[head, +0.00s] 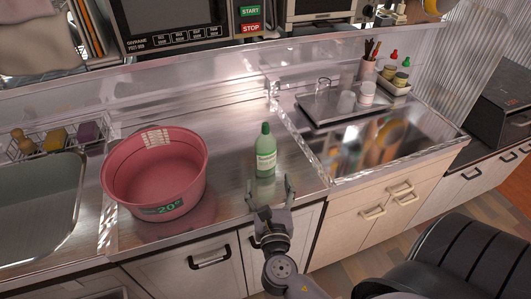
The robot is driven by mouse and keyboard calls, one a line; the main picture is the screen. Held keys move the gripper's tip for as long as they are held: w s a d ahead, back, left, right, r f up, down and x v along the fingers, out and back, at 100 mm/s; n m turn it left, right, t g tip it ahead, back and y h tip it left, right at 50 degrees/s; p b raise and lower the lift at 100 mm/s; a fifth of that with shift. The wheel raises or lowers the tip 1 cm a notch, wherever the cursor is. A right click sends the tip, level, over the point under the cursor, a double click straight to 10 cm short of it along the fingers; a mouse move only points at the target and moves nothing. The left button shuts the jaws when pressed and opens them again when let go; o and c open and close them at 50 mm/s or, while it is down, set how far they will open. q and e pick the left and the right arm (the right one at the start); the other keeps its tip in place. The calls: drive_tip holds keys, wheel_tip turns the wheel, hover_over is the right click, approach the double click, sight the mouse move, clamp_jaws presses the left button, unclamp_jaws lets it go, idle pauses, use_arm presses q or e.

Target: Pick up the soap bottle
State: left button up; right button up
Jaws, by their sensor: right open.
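The green soap bottle (265,156) with a dark green cap and a pale label stands upright on the steel counter, right of the pink basin. My right gripper (270,189) is at the counter's front edge, just in front of the bottle's base. Its fingers are spread and point toward the bottle, with nothing seen between them. I cannot tell whether a fingertip touches the bottle. My left gripper is not in view.
A pink basin (155,172) stands left of the bottle, near the sink (40,212). A dark tray (330,108) with glasses is at the back right. The counter between basin and bottle is clear. Cupboard handles (210,258) stick out below.

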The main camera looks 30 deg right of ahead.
sight(266, 165)
drive_tip(key=x, duration=0.9)
drive_tip(key=shift+w+d+f+b, duration=0.15)
drive_tip(key=shift+w+b, duration=0.15)
drive_tip(key=shift+b, duration=0.1)
drive_tip(key=shift+s, duration=0.1)
drive_tip(key=shift+c, duration=0.6)
drive_tip(key=c, duration=1.3)
